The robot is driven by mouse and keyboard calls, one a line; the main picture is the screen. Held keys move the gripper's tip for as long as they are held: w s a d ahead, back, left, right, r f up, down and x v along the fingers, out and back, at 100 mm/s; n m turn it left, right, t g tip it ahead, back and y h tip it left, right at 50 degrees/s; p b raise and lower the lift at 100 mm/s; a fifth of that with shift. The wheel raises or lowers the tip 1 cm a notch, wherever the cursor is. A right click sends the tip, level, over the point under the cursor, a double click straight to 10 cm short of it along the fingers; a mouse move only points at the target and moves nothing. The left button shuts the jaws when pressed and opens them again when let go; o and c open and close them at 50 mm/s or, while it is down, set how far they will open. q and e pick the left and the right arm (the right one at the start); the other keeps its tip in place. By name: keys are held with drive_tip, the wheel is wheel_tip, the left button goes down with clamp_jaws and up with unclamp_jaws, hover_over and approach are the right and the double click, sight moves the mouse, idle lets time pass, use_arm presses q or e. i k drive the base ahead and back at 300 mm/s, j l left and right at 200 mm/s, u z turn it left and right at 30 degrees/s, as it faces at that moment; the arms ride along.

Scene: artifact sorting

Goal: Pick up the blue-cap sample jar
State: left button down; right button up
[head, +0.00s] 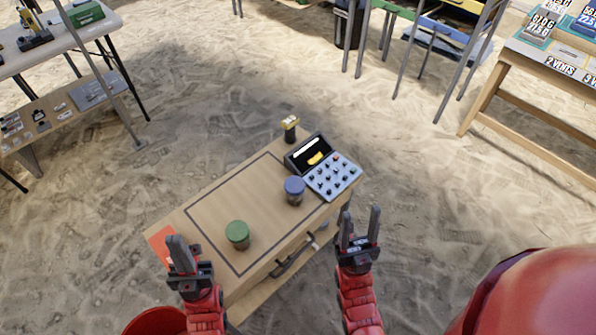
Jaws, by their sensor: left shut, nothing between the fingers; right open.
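The blue-cap sample jar (294,190) stands upright on the small wooden table (215,205), near the right side of the dark outline on its top. A green-cap jar (237,235) stands upright to its left and nearer to me. My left gripper (181,252) is shut and empty by the table's left front corner, left of the green-cap jar. My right gripper (359,226) is open and empty, its fingers pointing up the picture. It is to the right of and nearer than the blue-cap jar, apart from it, beside the table's right front edge.
A device with knobs and a dark display (333,176) sits just right of the blue-cap jar. A dark container with a yellowish top (289,128) stands at the table's far corner. An orange patch (158,243) lies at the left. Sandy floor surrounds the table; other tables stand farther off.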

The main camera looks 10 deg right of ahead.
sight(294, 201)
drive_tip(key=z, duration=0.25)
drive_tip(key=i+l+u, duration=0.1)
drive_tip(key=l+u, duration=0.3)
drive_tip(key=l, duration=0.25)
drive_tip(key=l+u, duration=0.4)
drive_tip(key=l, duration=0.3)
drive_tip(key=i, duration=0.05)
